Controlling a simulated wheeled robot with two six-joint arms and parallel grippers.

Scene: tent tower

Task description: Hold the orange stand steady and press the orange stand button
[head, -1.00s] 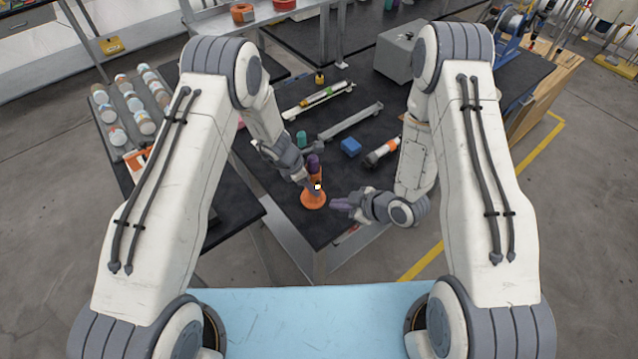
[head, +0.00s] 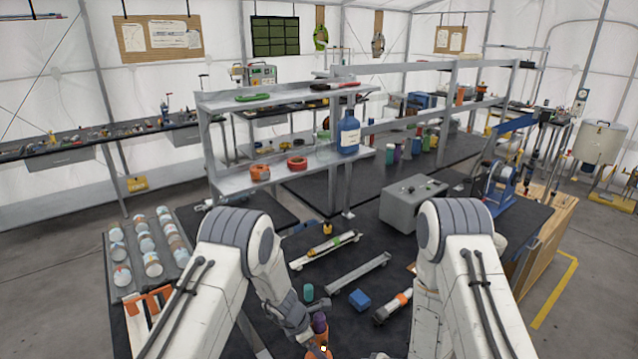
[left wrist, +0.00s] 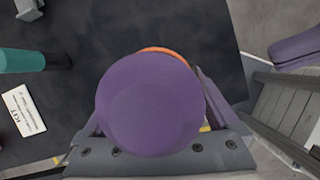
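The orange stand (head: 317,352) is at the bottom edge of the head view, upright on the black table. Its small pale button (head: 323,349) shows low on it. A round purple top (left wrist: 150,105) fills the middle of the left wrist view and hides most of the stand; an orange rim (left wrist: 165,52) shows behind it. My left gripper (head: 308,330) is at the upper part of the stand, its fingers on both sides below the purple top. My right gripper's purple finger part (left wrist: 297,45) shows at the right of the left wrist view, apart from the stand; its opening is unclear.
A teal cylinder (head: 308,292), a blue block (head: 360,299) and a white-orange cylinder (head: 391,308) lie near the stand. Grey rails (head: 355,276) and a grey box (head: 412,202) are farther back. A tray of jars (head: 140,250) is at left.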

